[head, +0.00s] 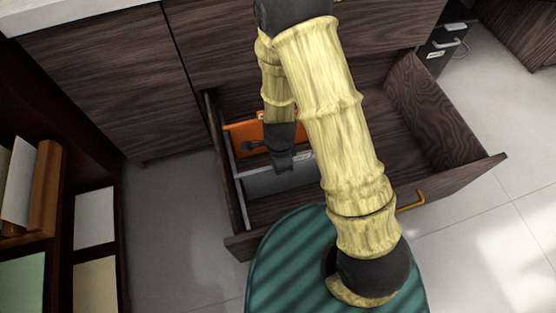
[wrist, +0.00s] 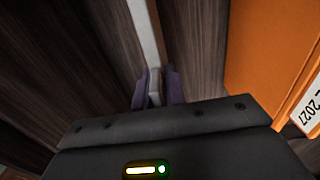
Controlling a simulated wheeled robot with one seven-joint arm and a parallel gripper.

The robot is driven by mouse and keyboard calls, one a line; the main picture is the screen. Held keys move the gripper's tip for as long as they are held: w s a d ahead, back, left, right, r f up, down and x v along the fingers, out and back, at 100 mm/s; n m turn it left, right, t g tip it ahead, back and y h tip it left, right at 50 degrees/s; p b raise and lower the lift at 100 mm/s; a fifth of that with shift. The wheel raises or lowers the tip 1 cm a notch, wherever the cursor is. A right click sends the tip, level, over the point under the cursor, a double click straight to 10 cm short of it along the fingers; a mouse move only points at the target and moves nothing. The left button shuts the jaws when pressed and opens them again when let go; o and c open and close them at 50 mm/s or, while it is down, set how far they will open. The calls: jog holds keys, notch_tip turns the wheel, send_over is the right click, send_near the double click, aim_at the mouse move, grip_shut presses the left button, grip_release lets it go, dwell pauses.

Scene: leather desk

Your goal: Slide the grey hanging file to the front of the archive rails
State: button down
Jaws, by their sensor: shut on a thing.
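The grey hanging file (head: 265,184) hangs in the open drawer, in front of the orange file (head: 250,134), with a gap between them. In the wrist view the grey file shows as a pale narrow strip (wrist: 148,30) running up from the fingers. My gripper (head: 285,166) is above the grey file; in the wrist view its purple fingers (wrist: 156,88) are shut on the file's top edge. A pale rail (head: 236,187) runs along the drawer's left side. My arm hides the right part of the file and the right rail.
The dark wood drawer (head: 245,245) stands open, with a brass handle (head: 411,201) on its front. The orange file (wrist: 258,60) has a white label (wrist: 308,112) reading 2027. A shelf with folders (head: 45,190) is at the left. Bare drawer floor lies in front of the grey file.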

jog(key=s, duration=0.1)
jog(key=s+d, duration=0.1)
jog(key=s, duration=0.3)
jog(key=shift+d, duration=0.3)
dwell(0.7)
jog(key=shift+s+d+f+p, duration=0.2)
jog(key=shift+s+p, duration=0.45)
jog(key=shift+p, duration=1.4)
jog(key=shift+s+d+r+p, duration=0.1)
jog(key=shift+s+p, duration=0.3)
jog(key=shift+p, duration=0.75)
jog(key=shift+s+d+r+p, duration=0.1)
jog(key=shift+s+p, duration=0.3)
jog(key=shift+p, duration=0.7)
jog(key=shift+a, duration=0.1)
jog(key=c, duration=1.4)
grip_release()
jog(key=shift+o, duration=0.2)
jog(key=shift+w, duration=0.1)
